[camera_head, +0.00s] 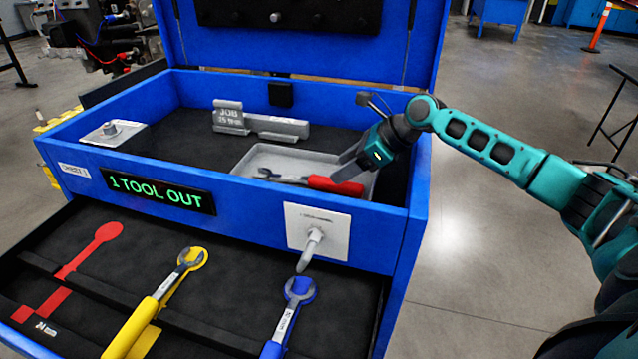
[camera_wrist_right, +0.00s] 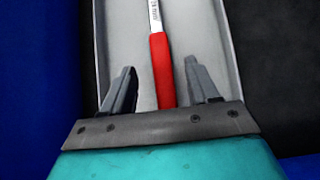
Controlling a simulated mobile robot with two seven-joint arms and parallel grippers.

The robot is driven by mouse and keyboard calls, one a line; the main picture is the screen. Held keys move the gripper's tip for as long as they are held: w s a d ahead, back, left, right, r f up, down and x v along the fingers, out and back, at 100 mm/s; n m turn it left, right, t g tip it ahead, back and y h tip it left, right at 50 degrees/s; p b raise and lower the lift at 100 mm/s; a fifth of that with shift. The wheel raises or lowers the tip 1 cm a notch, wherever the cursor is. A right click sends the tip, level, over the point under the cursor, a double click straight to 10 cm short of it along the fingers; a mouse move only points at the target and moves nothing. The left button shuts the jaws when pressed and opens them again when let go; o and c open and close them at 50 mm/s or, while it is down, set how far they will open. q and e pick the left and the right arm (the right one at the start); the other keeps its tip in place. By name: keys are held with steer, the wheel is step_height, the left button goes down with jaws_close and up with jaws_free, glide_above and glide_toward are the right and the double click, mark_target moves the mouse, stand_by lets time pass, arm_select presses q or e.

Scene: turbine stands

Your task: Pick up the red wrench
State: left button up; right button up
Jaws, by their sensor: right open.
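The red wrench (camera_head: 334,185) lies in a light grey tray (camera_head: 262,158) inside the blue tool chest, its metal head to the left and its red handle to the right. My right gripper (camera_head: 347,172) is open just over the handle. In the right wrist view the red handle (camera_wrist_right: 161,68) runs between the two open fingers of my right gripper (camera_wrist_right: 164,88), with a gap on each side. The handle's lower end is hidden behind the gripper body. My left gripper is not in view.
The blue chest's walls (camera_head: 410,248) surround the tray. A grey "JOB" block (camera_head: 229,117) stands behind it. The open drawer below holds a yellow wrench (camera_head: 150,305), a blue wrench (camera_head: 287,318) and an empty red wrench-shaped marking (camera_head: 92,248). A sign (camera_head: 158,191) reads "1 TOOL OUT".

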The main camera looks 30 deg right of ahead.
mark_target(323, 178)
steer(key=x, duration=0.6)
steer(key=shift+w+a, duration=0.2)
steer(key=shift+w, duration=0.05)
jaws_close()
stand_by(0.3)
